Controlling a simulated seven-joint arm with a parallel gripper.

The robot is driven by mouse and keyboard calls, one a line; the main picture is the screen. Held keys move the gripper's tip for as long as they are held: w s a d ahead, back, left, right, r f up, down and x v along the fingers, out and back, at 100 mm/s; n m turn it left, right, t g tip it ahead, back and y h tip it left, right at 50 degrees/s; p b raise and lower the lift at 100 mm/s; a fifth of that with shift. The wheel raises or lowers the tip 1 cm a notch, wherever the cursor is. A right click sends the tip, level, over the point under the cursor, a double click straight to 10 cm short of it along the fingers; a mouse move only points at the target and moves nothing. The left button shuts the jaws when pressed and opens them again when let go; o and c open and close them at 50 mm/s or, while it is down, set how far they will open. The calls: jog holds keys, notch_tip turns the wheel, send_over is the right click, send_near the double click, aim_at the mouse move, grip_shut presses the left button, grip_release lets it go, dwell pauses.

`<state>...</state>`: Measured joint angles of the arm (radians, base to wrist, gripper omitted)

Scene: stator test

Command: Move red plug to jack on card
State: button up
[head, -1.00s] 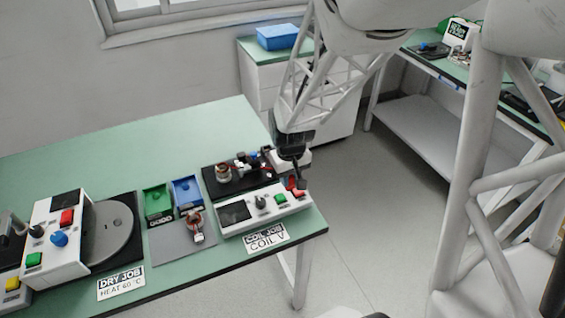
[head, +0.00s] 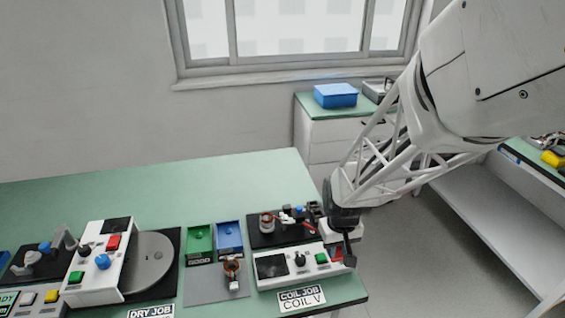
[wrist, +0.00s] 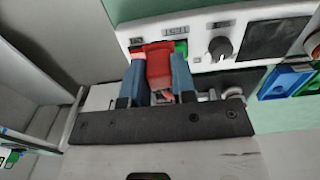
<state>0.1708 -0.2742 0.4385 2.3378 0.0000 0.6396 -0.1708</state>
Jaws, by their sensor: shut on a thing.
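My gripper (wrist: 156,75) is shut on the red plug (wrist: 158,62), held between its two blue fingers in the wrist view. In the head view my gripper (head: 349,258) is at the right end of the white coil job console (head: 285,268). A red patch (head: 337,254) shows beside the fingers; I cannot tell there whether it is plug or button. The black board (head: 262,240) behind the console carries a coil post (head: 267,222) and small red and blue parts. I cannot make out the jack or which piece is its card.
The console has a dark screen, a black knob (head: 300,259) and a green button (head: 321,258). Green (head: 199,241) and blue (head: 229,236) bins stand left of it, beside a grey mat with a coil. The green table is clear at the back.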

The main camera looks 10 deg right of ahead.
jog(key=shift+w, duration=0.1)
jog(key=w+d+r, duration=0.1)
jog(key=w, duration=0.9)
jog(key=w+d+r, duration=0.1)
jog(key=w, duration=0.9)
jog(key=shift+w+d, duration=0.3)
jog(key=shift+w, duration=0.05)
jog(key=shift+f, duration=0.2)
jog(key=shift+f, duration=2.15)
jog(key=shift+f, duration=1.05)
dwell(0.4)
jog(key=o, duration=1)
jog(key=shift+r, duration=0.1)
jog(key=shift+r, duration=3.8)
